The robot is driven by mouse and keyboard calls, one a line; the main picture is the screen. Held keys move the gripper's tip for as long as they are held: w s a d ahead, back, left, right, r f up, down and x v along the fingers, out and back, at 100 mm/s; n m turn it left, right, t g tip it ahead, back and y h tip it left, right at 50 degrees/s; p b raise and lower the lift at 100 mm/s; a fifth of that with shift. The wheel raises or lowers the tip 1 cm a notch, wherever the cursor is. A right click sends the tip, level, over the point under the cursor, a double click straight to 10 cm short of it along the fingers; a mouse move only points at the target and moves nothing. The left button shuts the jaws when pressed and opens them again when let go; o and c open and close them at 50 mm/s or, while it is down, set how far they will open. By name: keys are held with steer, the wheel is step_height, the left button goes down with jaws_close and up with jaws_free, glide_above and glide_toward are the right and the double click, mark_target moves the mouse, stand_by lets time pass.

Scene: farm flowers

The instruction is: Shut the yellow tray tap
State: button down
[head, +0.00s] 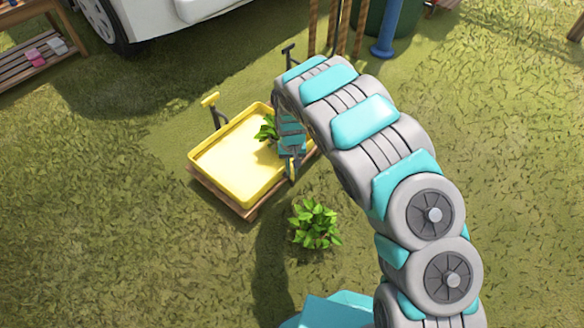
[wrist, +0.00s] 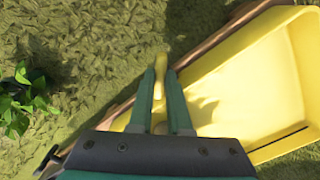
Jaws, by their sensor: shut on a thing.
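The yellow tray (head: 238,165) is a shallow square basin; it also fills the right of the wrist view (wrist: 250,90). My gripper (head: 291,172) is low at the tray's right side, partly hidden by my arm. In the wrist view my gripper (wrist: 161,80) has its two fingers close together on a small yellow piece (wrist: 160,62), which looks like the handle of the yellow tray tap, just outside the tray's wall. The rest of the tap is hidden by the fingers, so I cannot tell how far it is turned.
The tray rests on a wooden base (head: 222,195). A dark post with a yellow top (head: 210,100) stands at its far left corner. A leafy plant (head: 315,225) grows nearby on open grass. A white vehicle (head: 165,22) stands behind.

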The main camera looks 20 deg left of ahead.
mark_target(292, 170)
steer(key=m, duration=0.4)
steer(key=shift+m, duration=0.3)
steer(key=m, duration=0.4)
steer(key=shift+b, duration=0.3)
steer(key=c, duration=0.9)
jaws_free()
steer(key=shift+o, duration=0.2)
steer(key=shift+r+p, duration=0.4)
steer(key=shift+r, duration=3.5)
